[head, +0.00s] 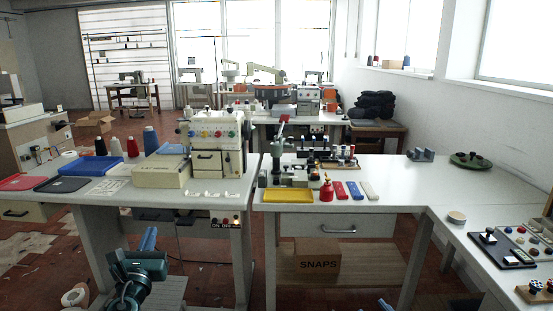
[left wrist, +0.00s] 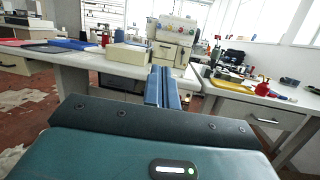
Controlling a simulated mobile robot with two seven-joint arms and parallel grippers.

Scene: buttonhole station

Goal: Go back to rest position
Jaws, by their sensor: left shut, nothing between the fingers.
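My left gripper (head: 149,238) is in the lower left of the head view, low in front of the left table. Its blue fingers are together, with nothing between them. They also show in the left wrist view (left wrist: 163,74), pointing forward toward the table. Only a small blue tip of my right gripper (head: 384,305) shows at the bottom edge of the head view. The rest of it is hidden, so its jaws cannot be judged.
The left table (head: 105,190) carries thread cones, trays and a sewing machine (head: 215,140). The right table (head: 400,180) carries a yellow tray (head: 287,195), a red bottle (head: 326,190) and small tools. A box marked SNAPS (head: 317,264) sits on the shelf below.

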